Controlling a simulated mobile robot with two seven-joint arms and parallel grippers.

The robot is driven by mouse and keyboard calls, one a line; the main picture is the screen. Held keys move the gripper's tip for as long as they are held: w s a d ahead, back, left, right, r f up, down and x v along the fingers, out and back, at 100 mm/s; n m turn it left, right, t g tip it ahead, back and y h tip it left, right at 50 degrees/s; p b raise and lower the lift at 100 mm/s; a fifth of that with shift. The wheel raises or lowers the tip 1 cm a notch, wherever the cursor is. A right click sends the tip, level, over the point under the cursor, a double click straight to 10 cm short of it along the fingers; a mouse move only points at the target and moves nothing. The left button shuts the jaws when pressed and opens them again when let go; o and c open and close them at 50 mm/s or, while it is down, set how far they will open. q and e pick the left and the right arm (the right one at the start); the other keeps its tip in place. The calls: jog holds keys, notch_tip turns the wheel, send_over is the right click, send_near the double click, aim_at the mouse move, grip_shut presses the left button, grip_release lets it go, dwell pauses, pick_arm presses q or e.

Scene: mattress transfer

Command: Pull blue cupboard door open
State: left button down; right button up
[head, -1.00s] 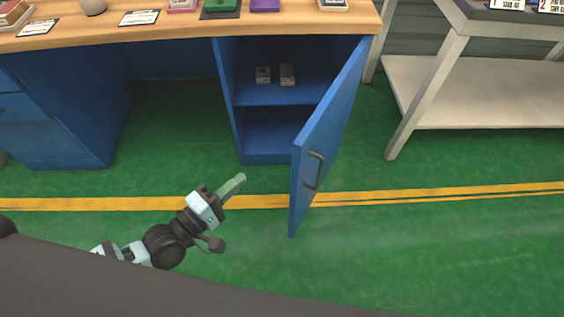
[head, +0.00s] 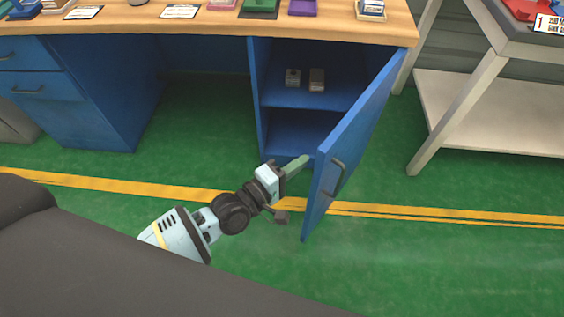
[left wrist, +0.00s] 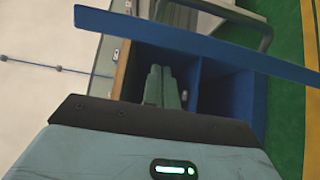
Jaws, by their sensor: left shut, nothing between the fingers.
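The blue cupboard door (head: 352,140) stands open, swung out toward me, with a dark handle (head: 337,178) on its outer face at the right. The blue cupboard (head: 290,128) behind it is open, with two small grey boxes on its upper shelf. My left gripper (head: 302,162) is shut and empty, just left of the door's free edge, on its inner side. I cannot tell whether it touches the door. My right gripper is not in view.
The wooden worktop (head: 225,30) above the cupboard carries trays and cards. A grey-white metal table (head: 478,105) stands at the right. Blue drawers (head: 85,100) are at the left. Green floor (head: 440,265) is clear in front of the door.

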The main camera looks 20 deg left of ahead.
pick_arm(q)
jog(key=shift+s+d, duration=0.3)
jog(key=shift+d, duration=0.5)
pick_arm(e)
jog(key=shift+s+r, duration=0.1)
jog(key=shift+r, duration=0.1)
